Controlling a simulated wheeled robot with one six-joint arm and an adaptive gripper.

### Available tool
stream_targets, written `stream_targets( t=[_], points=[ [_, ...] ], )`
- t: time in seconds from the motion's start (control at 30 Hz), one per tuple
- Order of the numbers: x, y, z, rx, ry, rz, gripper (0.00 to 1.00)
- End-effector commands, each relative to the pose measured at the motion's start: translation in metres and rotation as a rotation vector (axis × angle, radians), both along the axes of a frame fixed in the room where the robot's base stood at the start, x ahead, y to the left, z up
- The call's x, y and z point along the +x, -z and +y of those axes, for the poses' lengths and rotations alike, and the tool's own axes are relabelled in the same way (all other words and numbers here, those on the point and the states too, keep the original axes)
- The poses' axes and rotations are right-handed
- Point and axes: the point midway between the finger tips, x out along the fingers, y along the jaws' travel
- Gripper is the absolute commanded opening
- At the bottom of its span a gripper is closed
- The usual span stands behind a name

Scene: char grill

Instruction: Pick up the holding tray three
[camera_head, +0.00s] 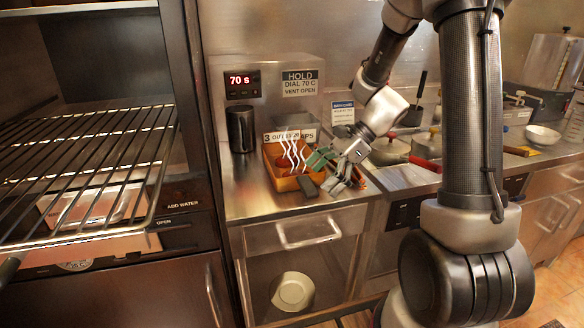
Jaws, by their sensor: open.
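An orange-brown tray (271,172) sits on the steel counter below the hold cabinet panel, in the middle of the camera_head view. A white sign (289,135) starting with "3" stands at its back; the rest of its text is only partly readable. Wavy white strips and brownish contents show inside the tray. I cannot tell for sure that this is holding tray three. My gripper (326,176) is open at the tray's right side, pointing down and to the left. Its fingers hide the tray's right end, and I cannot tell whether they touch it.
A dark metal cup (241,129) stands left of the tray. An oven with a wire rack (90,165) fills the left. Pans and a white bowl (542,135) stand at right. The front left counter is clear.

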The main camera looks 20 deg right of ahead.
Motion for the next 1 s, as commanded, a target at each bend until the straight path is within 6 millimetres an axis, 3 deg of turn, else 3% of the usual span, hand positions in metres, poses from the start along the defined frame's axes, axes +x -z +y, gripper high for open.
stream_targets(
  t=[0.2,0.47,0.5,0.8,1.0],
  points=[
    [0.001,0.02,0.029,0.0,-0.004,0.003,1.0],
    [0.002,0.026,0.035,-0.001,-0.001,-0.001,1.0],
    [0.002,0.026,0.035,-0.001,-0.001,-0.001,0.98],
    [0.002,0.026,0.035,-0.001,-0.003,-0.003,0.47],
    [0.002,0.025,0.035,-0.001,-0.002,-0.004,0.47]
  ],
)
